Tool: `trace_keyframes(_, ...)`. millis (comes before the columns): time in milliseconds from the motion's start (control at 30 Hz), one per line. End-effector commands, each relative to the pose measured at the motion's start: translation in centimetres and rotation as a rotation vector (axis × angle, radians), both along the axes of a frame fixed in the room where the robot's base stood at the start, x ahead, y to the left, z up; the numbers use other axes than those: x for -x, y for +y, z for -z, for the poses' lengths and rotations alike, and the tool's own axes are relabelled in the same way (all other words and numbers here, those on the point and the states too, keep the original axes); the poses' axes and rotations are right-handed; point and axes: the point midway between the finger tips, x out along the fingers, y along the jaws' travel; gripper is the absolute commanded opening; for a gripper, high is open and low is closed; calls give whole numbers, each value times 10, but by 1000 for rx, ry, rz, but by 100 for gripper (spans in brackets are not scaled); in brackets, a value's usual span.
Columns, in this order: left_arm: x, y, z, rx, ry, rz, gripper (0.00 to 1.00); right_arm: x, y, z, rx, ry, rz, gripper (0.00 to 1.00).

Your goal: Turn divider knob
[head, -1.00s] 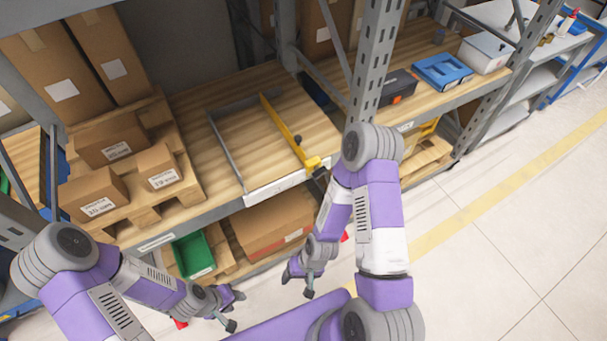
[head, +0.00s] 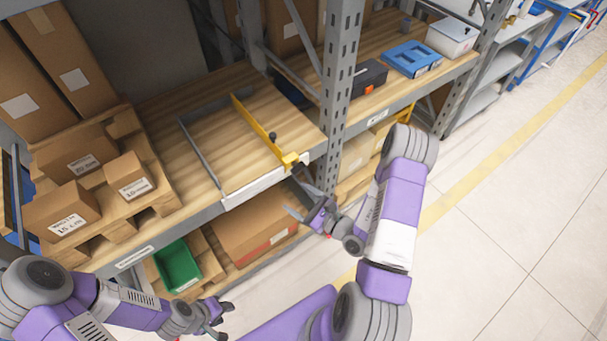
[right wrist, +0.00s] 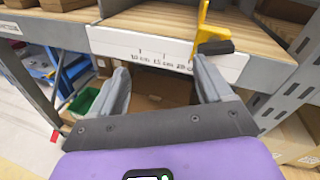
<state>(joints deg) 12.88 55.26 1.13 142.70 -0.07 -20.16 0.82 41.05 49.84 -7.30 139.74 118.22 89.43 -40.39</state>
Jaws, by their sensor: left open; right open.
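A yellow divider (head: 258,126) lies across the wooden shelf board and ends at the front rail. My left gripper (head: 227,320) is open and empty, low at the bottom of the head view.
The white scale rail (head: 255,187) runs along the shelf front, with a grey metal divider (head: 200,155) left of the yellow one. A grey upright post (head: 338,100) stands just right. Cartons on a pallet (head: 75,160) are at left; a green bin (head: 178,268) sits below.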

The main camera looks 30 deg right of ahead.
Motion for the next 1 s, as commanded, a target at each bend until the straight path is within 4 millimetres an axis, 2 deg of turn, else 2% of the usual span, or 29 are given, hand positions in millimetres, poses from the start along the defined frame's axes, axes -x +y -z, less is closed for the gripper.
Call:
trace_keyframes(33, 0, 0, 3, 0, 0, 0, 43, -2, -20, -1, 18, -26, 83, 79)
trace_keyframes(100, 0, 0, 4, 0, 0, 0, 43, -3, -39, -5, 43, -56, 167, 79)
trace_keyframes(233, 0, 0, 4, 0, 0, 0, 43, -7, -56, -9, 67, -84, 238, 79)
trace_keyframes(700, 0, 0, 6, 0, 0, 0, 43, -71, -51, -10, 67, -86, 239, 79)
trace_keyframes(1000, 0, 0, 6, 0, 0, 0, 43, -78, -51, -9, 66, -83, 241, 79)
